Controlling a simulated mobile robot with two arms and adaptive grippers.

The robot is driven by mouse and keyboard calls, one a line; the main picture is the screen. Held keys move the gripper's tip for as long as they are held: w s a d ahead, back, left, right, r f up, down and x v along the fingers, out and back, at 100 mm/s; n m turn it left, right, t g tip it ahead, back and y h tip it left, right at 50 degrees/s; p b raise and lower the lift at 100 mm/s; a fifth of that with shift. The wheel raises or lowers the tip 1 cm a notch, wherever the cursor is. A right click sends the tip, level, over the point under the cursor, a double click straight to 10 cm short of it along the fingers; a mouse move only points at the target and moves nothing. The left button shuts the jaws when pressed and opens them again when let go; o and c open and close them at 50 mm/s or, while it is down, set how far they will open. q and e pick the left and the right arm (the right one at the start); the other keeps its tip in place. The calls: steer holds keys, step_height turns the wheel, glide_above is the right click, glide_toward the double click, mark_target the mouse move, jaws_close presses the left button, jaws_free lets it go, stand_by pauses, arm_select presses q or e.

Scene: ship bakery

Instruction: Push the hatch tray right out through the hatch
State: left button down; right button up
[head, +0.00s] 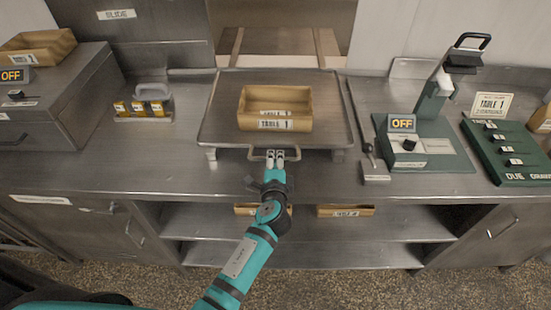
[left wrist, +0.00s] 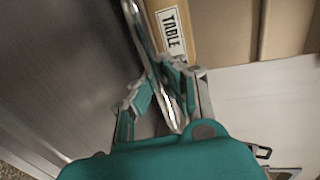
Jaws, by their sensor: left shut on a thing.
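The hatch tray (head: 215,122) is a flat metal tray on short feet on the steel counter, in front of the open hatch (head: 280,42). A tan wooden box (head: 275,108) labelled TABLE 1 sits on it. My left gripper (head: 275,158) is shut on the tray's front handle, at the middle of its near edge. In the left wrist view the fingers (left wrist: 165,95) close around the metal handle bar, with part of the TABLE label (left wrist: 172,35) close behind. My right gripper is in neither view.
A green device with an OFF display (head: 403,124) and a flat-ended tool (head: 375,170) stand just right of the tray. A green ticket board (head: 515,150) is farther right. A small rack (head: 143,108) and a grey oven-like unit (head: 55,95) stand left. Open shelves (head: 310,220) lie below.

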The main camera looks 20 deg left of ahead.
arm_select(q)
steer(key=shift+w+f, duration=0.15)
steer(key=shift+f, duration=0.05)
stand_by(0.4)
steer(key=shift+w+a+r+b, duration=0.1)
steer(key=shift+w+b, duration=0.1)
steer(key=shift+w, duration=0.15)
steer(key=shift+w+a+r+b, duration=0.1)
steer(key=shift+w+b, duration=0.1)
steer(key=shift+w, duration=0.15)
steer(key=c, duration=1.3)
jaws_free()
steer(key=shift+w, duration=0.1)
steer(key=v, duration=1.2)
